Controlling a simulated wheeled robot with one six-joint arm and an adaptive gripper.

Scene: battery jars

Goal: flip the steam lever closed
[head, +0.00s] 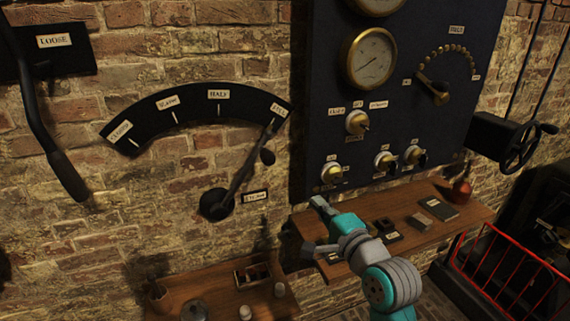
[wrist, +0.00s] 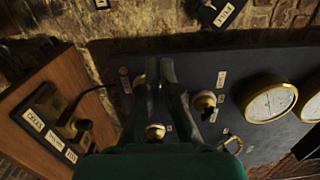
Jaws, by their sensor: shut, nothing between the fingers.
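The steam lever (head: 243,177) is a dark arm on a round black pivot, with a dark knob on its side. It slants up and right, its tip at the right-end label of a black curved scale (head: 190,105), which looks like FULL. The leftmost label (head: 120,131) seems to read CLOSED. A small plate (head: 255,196), seemingly STEAM, is beside the lever. My gripper (head: 318,202) is right of and below the lever, apart from it, before the dark panel's lower left corner. In the wrist view, my gripper (wrist: 160,72) has its fingers together and empty.
The dark panel (head: 330,120) carries gauges and brass switches close to my gripper. A wooden shelf (head: 455,218) lies below it; another (head: 215,290) holds jars and a box. A long black lever (head: 45,120) hangs at left. Bare brick surrounds the steam lever.

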